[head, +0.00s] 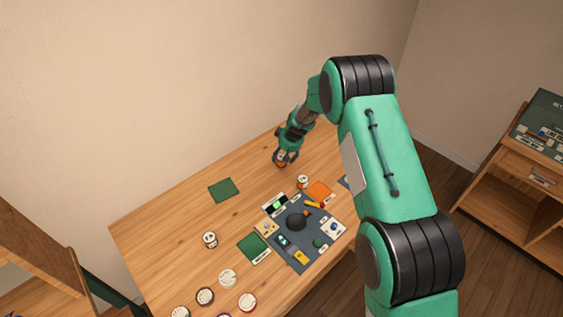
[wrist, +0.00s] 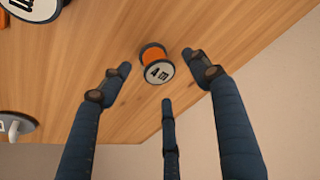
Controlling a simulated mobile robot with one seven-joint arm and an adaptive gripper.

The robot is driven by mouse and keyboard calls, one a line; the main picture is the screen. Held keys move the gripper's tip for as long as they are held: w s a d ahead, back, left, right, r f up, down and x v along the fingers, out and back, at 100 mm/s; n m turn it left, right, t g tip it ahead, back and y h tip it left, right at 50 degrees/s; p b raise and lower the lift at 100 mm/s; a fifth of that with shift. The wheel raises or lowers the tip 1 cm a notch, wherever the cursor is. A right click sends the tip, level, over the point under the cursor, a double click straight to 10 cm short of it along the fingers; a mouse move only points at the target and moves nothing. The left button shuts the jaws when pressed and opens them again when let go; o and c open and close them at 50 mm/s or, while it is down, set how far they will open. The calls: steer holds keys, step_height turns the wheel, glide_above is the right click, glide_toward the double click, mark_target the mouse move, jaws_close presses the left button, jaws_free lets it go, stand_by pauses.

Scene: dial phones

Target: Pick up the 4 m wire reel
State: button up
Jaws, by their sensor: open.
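The 4 m wire reel (wrist: 159,72) has an orange core and a white end face marked "4 m" with a dark rim. In the wrist view it is on the wooden table, between the tips of my gripper (wrist: 157,78). The dark blue fingers are spread apart around it with visible gaps, and nothing is held. In the head view my gripper (head: 286,158) is low over the table's far part. Its fingers mostly hide whatever is beneath them there.
A dark board (head: 318,252) with small parts, green mats and several reels occupy the nearer table (head: 160,235). A wall rises behind the far edge.

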mark_target(282, 157)
steer(key=shift+x, duration=1.5)
steer(key=shift+w+f, duration=0.5)
steer(key=shift+f, duration=0.35)
steer(key=c, duration=1.2)
steer(key=shift+r, duration=5)
